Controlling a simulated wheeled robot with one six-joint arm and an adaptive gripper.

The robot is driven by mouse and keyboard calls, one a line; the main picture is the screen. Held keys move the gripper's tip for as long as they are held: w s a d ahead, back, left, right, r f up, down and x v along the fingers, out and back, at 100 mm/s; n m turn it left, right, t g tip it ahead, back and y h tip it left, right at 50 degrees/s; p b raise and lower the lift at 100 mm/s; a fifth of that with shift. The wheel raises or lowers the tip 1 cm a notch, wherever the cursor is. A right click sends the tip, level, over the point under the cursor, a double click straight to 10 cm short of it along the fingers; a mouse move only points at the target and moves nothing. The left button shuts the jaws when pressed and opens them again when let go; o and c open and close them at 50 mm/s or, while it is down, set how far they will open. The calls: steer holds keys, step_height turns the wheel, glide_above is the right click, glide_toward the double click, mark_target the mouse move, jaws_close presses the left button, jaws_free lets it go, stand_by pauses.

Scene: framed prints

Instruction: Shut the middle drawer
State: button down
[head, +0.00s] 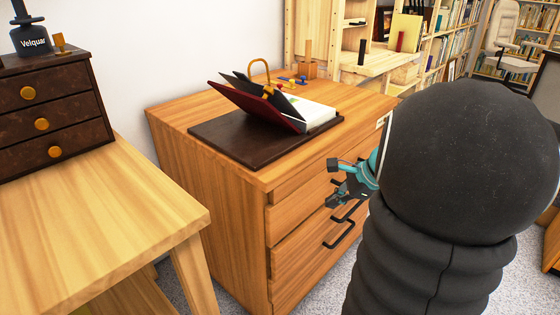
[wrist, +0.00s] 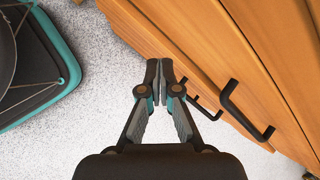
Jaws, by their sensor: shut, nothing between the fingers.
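A wooden cabinet (head: 215,195) with stacked drawers and black bar handles stands in the middle of the head view. Its middle drawer (head: 290,210) is partly hidden at the right by my arm. How far this drawer stands out is hard to tell. My gripper (head: 340,183) is in front of the drawer fronts, close to the handles. In the wrist view my gripper (wrist: 162,76) is shut and empty, its fingertips together. It is left of a near black handle (wrist: 245,110) and a lower handle (wrist: 203,103). I see no clear contact.
A dark book stand (head: 225,145) with an open book and papers is on the cabinet top. At left, a small dark chest (head: 70,85) with orange knobs stands on a wooden table (head: 110,210).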

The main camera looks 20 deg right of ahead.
steer(key=s+d+f+m+t+p, duration=0.1)
steer(key=d+f+m+t, duration=0.1)
steer(key=d+m, duration=0.45)
steer(key=s+d+f+m+t, duration=0.1)
steer(key=d+f+m, duration=0.15)
steer(key=d, duration=0.75)
steer(key=x, duration=0.4)
steer(key=w+r+x, duration=0.1)
steer(key=x, duration=0.7)
steer(key=shift+w+a+r+b, duration=0.15)
steer(key=shift+a+r+b, duration=0.15)
steer(key=shift+r, duration=0.05)
steer(key=shift+w+a, duration=0.2)
steer(key=shift+w, duration=0.4)
